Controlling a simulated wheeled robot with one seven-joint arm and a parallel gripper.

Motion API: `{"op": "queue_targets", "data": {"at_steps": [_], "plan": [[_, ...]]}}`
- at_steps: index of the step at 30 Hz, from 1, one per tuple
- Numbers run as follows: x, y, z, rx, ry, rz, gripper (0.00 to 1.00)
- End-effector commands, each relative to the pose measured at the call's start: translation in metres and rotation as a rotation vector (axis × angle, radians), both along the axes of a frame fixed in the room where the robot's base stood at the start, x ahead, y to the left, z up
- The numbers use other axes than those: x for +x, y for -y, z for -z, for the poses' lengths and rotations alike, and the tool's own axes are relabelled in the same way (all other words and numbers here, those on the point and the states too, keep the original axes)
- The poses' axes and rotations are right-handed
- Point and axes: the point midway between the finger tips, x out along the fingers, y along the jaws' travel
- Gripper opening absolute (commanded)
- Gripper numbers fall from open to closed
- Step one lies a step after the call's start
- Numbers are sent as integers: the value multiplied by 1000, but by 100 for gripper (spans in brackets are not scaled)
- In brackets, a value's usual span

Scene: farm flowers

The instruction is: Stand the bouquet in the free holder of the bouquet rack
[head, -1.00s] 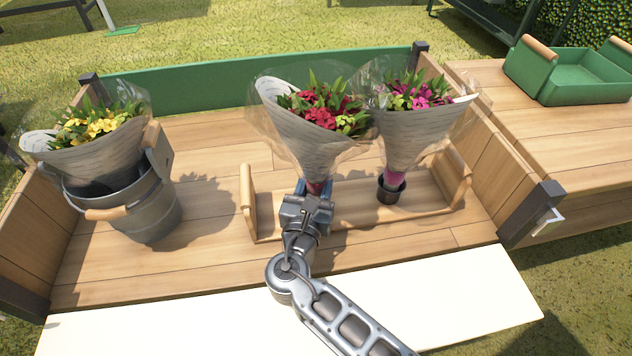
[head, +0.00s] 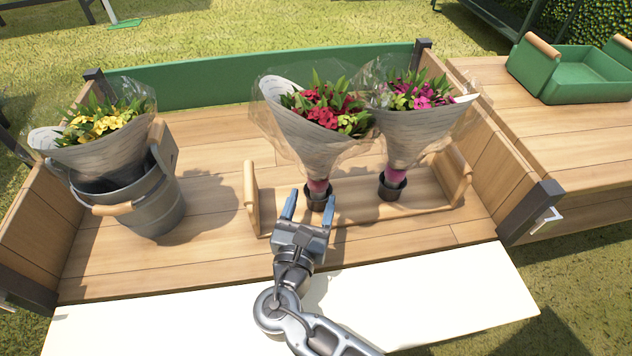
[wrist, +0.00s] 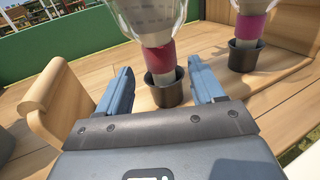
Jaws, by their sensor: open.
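The red bouquet (head: 318,140), in pale paper and clear film with a dark pink band, stands in the left dark holder (head: 319,199) of the wooden bouquet rack (head: 251,200). Its banded stem (wrist: 160,62) rises from that holder (wrist: 163,90) in the wrist view, nearly upright. The magenta bouquet (head: 415,125) stands in the right holder (head: 391,187). My gripper (head: 309,205) is open and empty just in front of the left holder. In the wrist view its blue fingers (wrist: 160,90) are spread to either side, with the stem beyond them.
A grey metal bucket (head: 150,203) with a yellow bouquet (head: 95,140) stands at the left of the wooden bed. A green tray (head: 580,85) sits on the right table. A white board (head: 440,285) lies along the front; low walls edge the bed.

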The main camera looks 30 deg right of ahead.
Motion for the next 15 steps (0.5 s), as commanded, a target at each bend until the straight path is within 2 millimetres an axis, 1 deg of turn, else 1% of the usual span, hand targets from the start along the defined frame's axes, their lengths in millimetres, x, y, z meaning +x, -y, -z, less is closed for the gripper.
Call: {"op": "queue_targets", "data": {"at_steps": [1, 6, 10, 15], "plan": [[-8, -8, -1, 0, -1, -3, 67], [-29, -25, -1, -2, -1, -2, 67], [-38, -32, 0, -1, 0, 0, 67], [-41, -35, 0, -1, 1, 0, 67]]}}
